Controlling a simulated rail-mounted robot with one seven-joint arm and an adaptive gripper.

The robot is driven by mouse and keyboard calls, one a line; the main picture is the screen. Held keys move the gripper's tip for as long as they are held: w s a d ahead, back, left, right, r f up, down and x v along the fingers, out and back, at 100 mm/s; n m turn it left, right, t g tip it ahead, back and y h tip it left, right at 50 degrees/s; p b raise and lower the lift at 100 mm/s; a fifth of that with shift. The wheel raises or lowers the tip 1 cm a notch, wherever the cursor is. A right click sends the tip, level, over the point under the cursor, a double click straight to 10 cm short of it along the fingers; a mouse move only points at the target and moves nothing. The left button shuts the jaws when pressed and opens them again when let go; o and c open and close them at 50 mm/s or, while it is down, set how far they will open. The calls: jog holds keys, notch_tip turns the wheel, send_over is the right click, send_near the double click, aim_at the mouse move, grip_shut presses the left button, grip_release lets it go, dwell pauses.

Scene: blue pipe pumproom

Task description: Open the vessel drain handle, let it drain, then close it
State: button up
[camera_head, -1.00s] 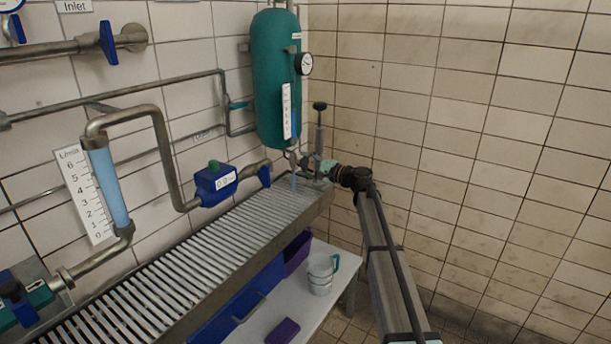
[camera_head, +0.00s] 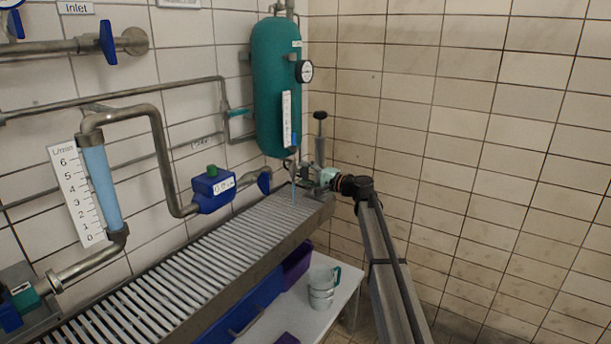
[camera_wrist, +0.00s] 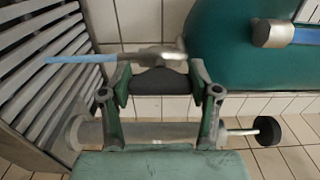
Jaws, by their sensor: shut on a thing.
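The green vessel (camera_head: 276,85) hangs on the wall, with a dial gauge (camera_head: 304,71) and a level scale (camera_head: 287,118) on its side. It fills the upper right of the wrist view (camera_wrist: 225,60). My gripper (camera_head: 322,178) is at the drain below the vessel. A blue stream (camera_wrist: 80,59) leaves the metal drain pipe (camera_wrist: 150,55); in the head view the stream (camera_head: 294,194) falls towards the grating.
The slatted grating (camera_head: 190,265) runs below the drain along the wall. A flow tube (camera_head: 104,190), a blue meter (camera_head: 213,190) and pipes line the wall. A metal jug (camera_head: 321,287) stands on a white table (camera_head: 340,305). The tiled wall (camera_head: 480,150) at right is bare.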

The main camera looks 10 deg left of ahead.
jog(key=o, duration=1.2)
jog(key=shift+c, duration=0.2)
jog(key=v, duration=1.2)
